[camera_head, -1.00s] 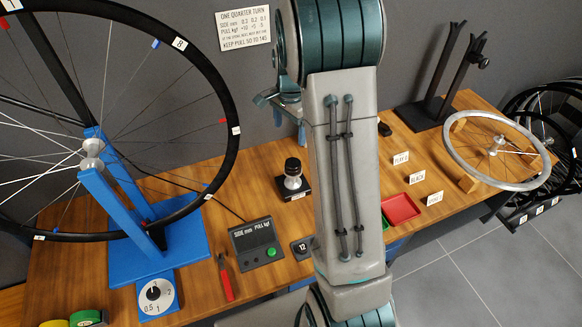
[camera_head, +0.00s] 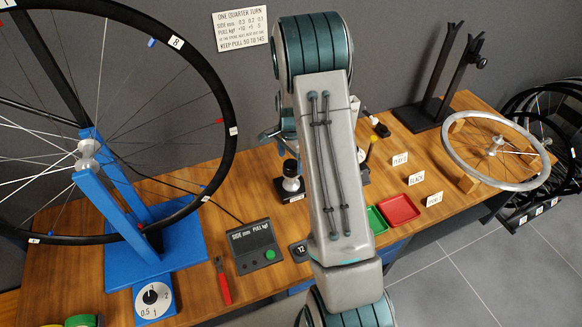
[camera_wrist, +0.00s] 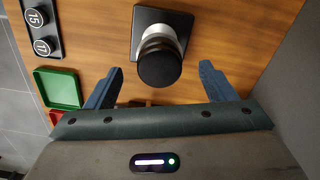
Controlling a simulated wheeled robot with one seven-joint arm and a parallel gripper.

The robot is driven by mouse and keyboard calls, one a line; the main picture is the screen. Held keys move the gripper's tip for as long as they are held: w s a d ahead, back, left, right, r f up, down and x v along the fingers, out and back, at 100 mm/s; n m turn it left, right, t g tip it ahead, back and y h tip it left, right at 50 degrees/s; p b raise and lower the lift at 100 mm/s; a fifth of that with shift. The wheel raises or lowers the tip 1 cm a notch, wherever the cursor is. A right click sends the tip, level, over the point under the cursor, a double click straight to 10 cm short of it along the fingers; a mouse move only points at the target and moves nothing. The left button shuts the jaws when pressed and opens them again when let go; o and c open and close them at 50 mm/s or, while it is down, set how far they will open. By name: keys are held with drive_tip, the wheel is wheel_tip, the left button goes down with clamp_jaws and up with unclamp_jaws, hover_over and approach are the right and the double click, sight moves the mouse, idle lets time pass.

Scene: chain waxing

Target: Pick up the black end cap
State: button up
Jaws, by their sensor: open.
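A round black cap, which looks like the black end cap (camera_wrist: 160,67), sits on a silver stem on a black square base (camera_wrist: 141,19) in the wrist view. In the head view the black cap (camera_head: 291,167) shows just left of my arm. My gripper (camera_wrist: 160,70) is open, with its two blue fingers apart and nothing held. In the wrist view the fingertips lie on either side of the cap's lower part, with a gap on both sides. Height between fingers and cap is hard to tell. My arm hides much of the gripper in the head view.
A green tray (camera_head: 375,220) and a red tray (camera_head: 413,217) lie right of my arm. A gauge box (camera_head: 256,246) and a blue wheel stand (camera_head: 182,251) are left. The wall is close behind.

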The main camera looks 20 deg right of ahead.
drive_tip(key=shift+f, duration=1.45)
drive_tip(key=c, duration=1)
drive_tip(key=shift+r, duration=0.2)
